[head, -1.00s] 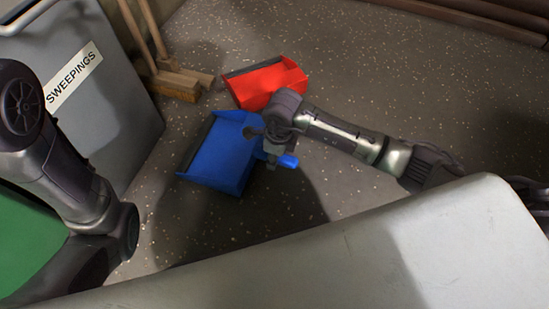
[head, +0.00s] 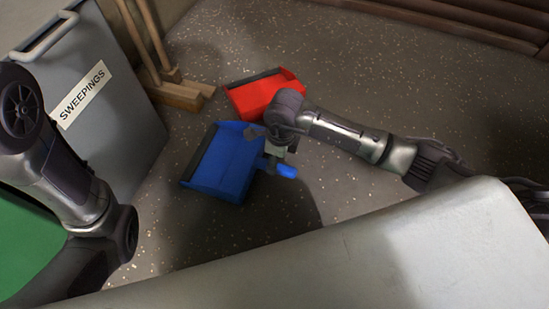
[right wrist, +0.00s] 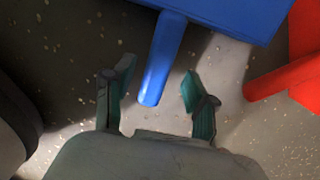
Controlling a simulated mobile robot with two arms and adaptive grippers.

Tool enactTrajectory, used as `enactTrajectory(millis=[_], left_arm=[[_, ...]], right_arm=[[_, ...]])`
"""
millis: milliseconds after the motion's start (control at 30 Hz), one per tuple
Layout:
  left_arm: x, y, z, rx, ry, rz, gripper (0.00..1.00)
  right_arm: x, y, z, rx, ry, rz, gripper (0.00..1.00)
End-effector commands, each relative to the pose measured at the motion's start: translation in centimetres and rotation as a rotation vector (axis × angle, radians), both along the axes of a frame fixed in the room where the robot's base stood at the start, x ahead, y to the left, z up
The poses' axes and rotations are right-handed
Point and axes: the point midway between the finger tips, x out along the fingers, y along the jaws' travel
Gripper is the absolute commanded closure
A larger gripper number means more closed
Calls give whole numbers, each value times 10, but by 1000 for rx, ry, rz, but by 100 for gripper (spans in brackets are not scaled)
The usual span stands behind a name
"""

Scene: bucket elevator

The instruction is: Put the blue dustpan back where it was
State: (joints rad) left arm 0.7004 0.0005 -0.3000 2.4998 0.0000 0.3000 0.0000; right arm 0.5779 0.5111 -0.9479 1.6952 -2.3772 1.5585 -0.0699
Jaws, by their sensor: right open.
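The blue dustpan (head: 222,163) lies on the speckled floor in the head view, its handle (head: 286,171) toward the right. In the right wrist view the blue handle (right wrist: 161,70) reaches down between the two fingers of my right gripper (right wrist: 157,100). The fingers are open, with a gap on both sides of the handle. In the head view my right gripper (head: 276,160) is at the handle, partly hidden by its own wrist. My left arm comes in at the left; its gripper does not show.
A red dustpan (head: 262,92) lies just behind the blue one; its handle (right wrist: 268,82) shows in the right wrist view. A grey bin labelled SWEEPINGS (head: 95,110) stands at the left, beside wooden brooms (head: 178,95). A pale surface (head: 360,255) fills the front.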

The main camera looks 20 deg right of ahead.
Motion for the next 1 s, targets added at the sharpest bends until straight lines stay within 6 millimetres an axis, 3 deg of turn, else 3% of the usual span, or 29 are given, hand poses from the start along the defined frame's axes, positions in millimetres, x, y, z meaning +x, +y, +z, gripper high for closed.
enactTrajectory(millis=[33,300,667,767,867,967,1000], left_arm=[[0,0,18,0,-1,0,60],[-1,0,52,0,-3,1,60],[-1,0,53,0,-2,0,60],[0,0,53,0,-1,0,60],[0,0,53,0,-1,0,60],[0,0,53,0,0,0,60],[0,0,53,0,0,0,60]], right_arm=[[0,-1,20,-1,-1,0,43],[-3,-4,65,0,0,1,43],[-4,-3,71,8,0,1,43],[-6,20,82,90,6,16,43],[-14,72,116,294,22,50,43],[-31,138,181,595,54,99,43],[-41,162,214,725,75,121,43]])
